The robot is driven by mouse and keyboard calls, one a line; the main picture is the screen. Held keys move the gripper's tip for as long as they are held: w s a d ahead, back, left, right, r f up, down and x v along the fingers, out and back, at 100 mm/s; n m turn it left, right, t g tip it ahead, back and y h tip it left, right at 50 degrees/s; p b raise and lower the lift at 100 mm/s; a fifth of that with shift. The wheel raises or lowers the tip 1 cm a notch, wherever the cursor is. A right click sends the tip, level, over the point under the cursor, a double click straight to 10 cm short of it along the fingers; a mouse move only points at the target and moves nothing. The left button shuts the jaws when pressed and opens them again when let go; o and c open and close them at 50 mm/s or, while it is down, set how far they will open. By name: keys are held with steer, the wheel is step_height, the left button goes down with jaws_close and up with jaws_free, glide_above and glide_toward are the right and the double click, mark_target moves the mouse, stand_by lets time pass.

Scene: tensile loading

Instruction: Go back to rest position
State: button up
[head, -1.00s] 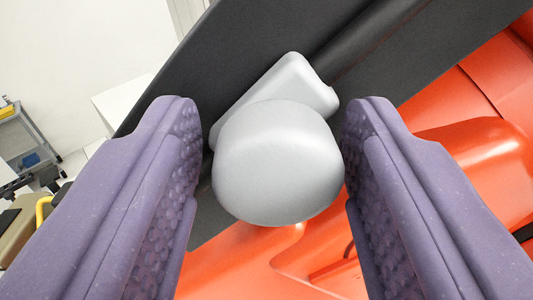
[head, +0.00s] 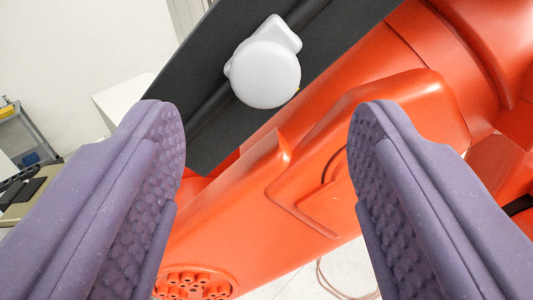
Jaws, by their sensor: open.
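My gripper (head: 267,130) is open and empty, its two purple padded fingers spread wide at the left and right of the head view. A light grey rounded knob-like piece (head: 265,73) sits on a dark grey panel (head: 215,125) ahead of the fingertips. The piece is apart from both fingers and shows above the gap between them. Nothing lies between the pads.
A large orange machine body (head: 330,165) fills the middle and right behind the fingers. A grey cart (head: 36,135) and a white box-like surface (head: 120,98) stand at the far left. Pale floor with a cable (head: 325,275) shows at the bottom.

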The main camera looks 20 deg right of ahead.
steer(key=shift+s+a, duration=0.2)
steer(key=shift+s, duration=0.2)
steer(key=shift+w+f, duration=0.1)
steer(key=a+n+t+y+b, duration=0.1)
steer(key=a+n+y+b, duration=0.45)
steer(key=b, duration=1.15)
steer(key=s+g+y+b, duration=0.2)
steer(key=s+b, duration=1)
steer(key=b, duration=0.1)
steer(key=shift+a+f+n+b, duration=0.25)
steer(key=shift+a+n+b, duration=0.1)
stand_by(1.5)
